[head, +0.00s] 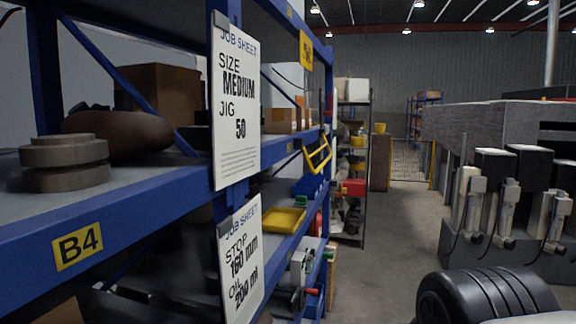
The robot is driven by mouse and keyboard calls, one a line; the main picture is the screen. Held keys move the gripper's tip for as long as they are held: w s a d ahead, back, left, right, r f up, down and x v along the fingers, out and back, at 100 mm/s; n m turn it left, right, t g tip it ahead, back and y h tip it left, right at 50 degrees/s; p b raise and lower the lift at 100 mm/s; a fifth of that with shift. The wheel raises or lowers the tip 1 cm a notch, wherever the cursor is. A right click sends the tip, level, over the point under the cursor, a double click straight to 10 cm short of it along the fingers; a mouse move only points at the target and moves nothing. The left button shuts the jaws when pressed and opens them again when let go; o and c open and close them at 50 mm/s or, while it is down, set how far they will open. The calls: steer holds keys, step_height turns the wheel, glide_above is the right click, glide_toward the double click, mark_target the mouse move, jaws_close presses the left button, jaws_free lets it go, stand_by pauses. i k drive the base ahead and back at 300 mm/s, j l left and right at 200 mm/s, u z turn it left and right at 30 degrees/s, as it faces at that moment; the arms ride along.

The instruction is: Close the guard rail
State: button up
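No part is clearly marked as the guard rail. A wire-mesh barrier (410,160) with a yellow post (433,164) on its right stands at the far end of the aisle. It is small in the picture, and I cannot tell whether it is open or shut. A small yellow tubular frame (318,155) is tilted at the edge of the blue shelving, nearer to me. I cannot tell which of the two is the guard rail. My gripper is not in view.
Blue shelving (130,205) fills the left, with two job sheets (236,110) on its upright and a yellow tray (284,221) on a lower shelf. Grey machinery with white cylinders (507,208) stands on the right. The aisle floor (403,235) between them is clear.

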mark_target(314, 153)
steer(key=i+l+u, duration=0.3)
steer(key=i+l, duration=0.4)
steer(key=i, duration=0.1)
